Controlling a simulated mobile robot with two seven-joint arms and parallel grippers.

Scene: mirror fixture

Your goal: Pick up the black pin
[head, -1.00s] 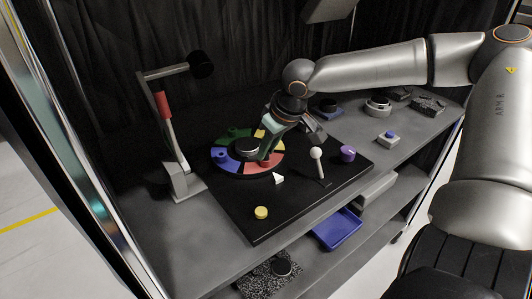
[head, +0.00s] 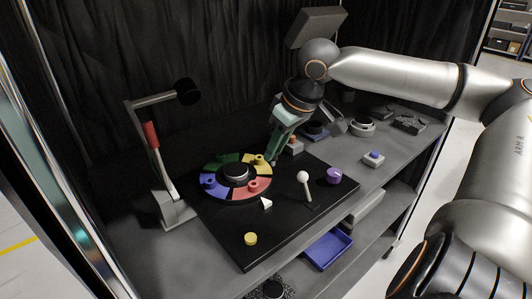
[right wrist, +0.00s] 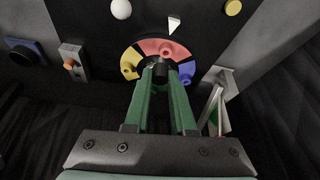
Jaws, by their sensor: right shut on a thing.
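My right gripper (head: 273,163) is shut on a dark pin-like piece, seen as the black pin (right wrist: 160,69) between the green fingertips in the right wrist view. My left gripper is not in view.
The black board (head: 285,220) carries a white-ball lever (head: 303,177), a purple knob (head: 334,175) and a yellow button (head: 250,239). A red-gripped upright lever (head: 151,136) stands left. A blue tray (head: 328,250) sits below.

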